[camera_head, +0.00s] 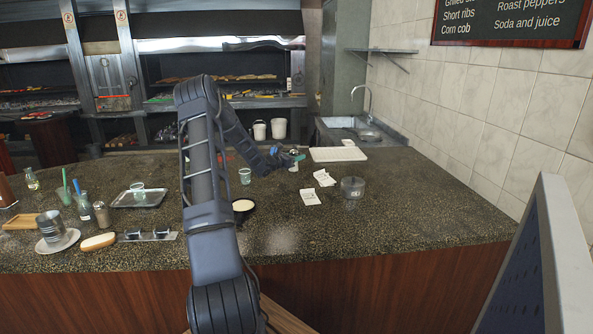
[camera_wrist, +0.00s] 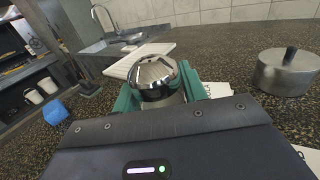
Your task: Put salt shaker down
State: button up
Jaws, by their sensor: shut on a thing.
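The salt shaker has a shiny metal cap (camera_wrist: 155,75), seen from above in the wrist view. My gripper (camera_wrist: 158,94) has green fingers closed on both sides of it. In the head view my gripper (camera_head: 292,157) is over the back part of the counter, and the pale body of the shaker (camera_head: 293,167) shows small below it. The shaker looks upright. I cannot tell if its base touches the counter (camera_head: 400,210). My own wrist hides its lower part in the wrist view.
A white board (camera_head: 338,154) lies just behind, near the sink (camera_head: 350,133). Paper slips (camera_head: 325,177) and a lidded metal pot (camera_head: 352,187) are to the right. The right counter end is clear.

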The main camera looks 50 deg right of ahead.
aim_at(296, 168)
jog(key=shift+f, duration=3.25)
jog(key=shift+f, duration=0.1)
jog(key=o, duration=1.1)
jog(key=shift+w+a, duration=0.1)
jog(key=shift+a, duration=0.15)
jog(key=a, duration=0.3)
jog(key=w+a, duration=0.1)
jog(key=a, duration=0.3)
jog(key=w+a, duration=0.1)
jog(key=a, duration=0.3)
jog(key=shift+a, duration=0.15)
jog(key=shift+a+r, duration=0.1)
jog(key=shift+r, duration=0.1)
